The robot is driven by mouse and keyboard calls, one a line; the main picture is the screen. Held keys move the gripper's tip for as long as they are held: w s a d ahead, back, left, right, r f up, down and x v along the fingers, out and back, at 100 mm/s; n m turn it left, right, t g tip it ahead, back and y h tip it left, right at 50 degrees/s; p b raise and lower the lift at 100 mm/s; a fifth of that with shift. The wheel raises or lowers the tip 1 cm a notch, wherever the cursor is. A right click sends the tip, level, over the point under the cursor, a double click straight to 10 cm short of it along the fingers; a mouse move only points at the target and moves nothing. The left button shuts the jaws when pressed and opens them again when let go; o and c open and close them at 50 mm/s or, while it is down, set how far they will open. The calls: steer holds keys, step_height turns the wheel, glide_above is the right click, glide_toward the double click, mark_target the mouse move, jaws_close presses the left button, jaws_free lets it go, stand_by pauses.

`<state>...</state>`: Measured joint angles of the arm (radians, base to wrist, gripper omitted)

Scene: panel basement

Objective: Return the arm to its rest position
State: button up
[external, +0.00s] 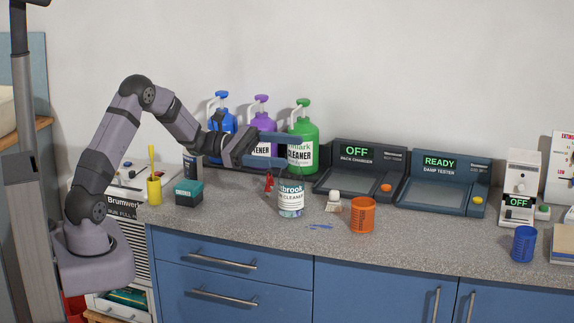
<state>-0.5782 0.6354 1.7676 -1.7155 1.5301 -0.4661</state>
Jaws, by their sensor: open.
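My arm rises from its base at the left and bends over the counter. My gripper (291,151) is open, with its two blue-grey fingers pointing right. The fingers show in front of the purple pump bottle (262,121) and the green pump bottle (304,128), and hide parts of both labels. Nothing shows held between the fingers. Whether the fingers touch the bottles cannot be told from this view. The blue pump bottle (221,120) stands behind my wrist, partly hidden.
A white cleaner can (291,200) stands below my gripper, beside a small red item (269,182). An orange cup (362,215), a blue cup (523,244), a yellow cup (154,190) and a teal box (188,193) stand on the counter. Two dark devices (356,168) (440,184) read OFF and READY.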

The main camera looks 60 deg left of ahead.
steer(key=s+d+f+m+g+y+b, duration=0.1)
steer(key=s+d+f+m+g, duration=0.2)
steer(key=s+d, duration=0.15)
steer(key=s+d+f+m+g+b, duration=0.1)
steer(key=s+d+f+m+g, duration=0.25)
steer(key=d, duration=0.25)
steer(key=s+d+f+m+g+y+b, duration=0.25)
steer(key=s+f+m+g+y, duration=0.3)
steer(key=s+f, duration=0.6)
steer(key=s+a+f+m+y+b, duration=0.1)
steer(key=s+a+f+m+y, duration=0.25)
steer(key=s+m, duration=0.25)
steer(key=s+a+f+m+y, duration=0.2)
steer(key=s+a+m+y, duration=0.2)
steer(key=s+a+m, duration=0.1)
step_height(320, 180, up, 12)
steer(key=p, duration=1.2)
steer(key=shift+s+d+r, duration=0.15)
steer(key=shift+d+r, duration=0.05)
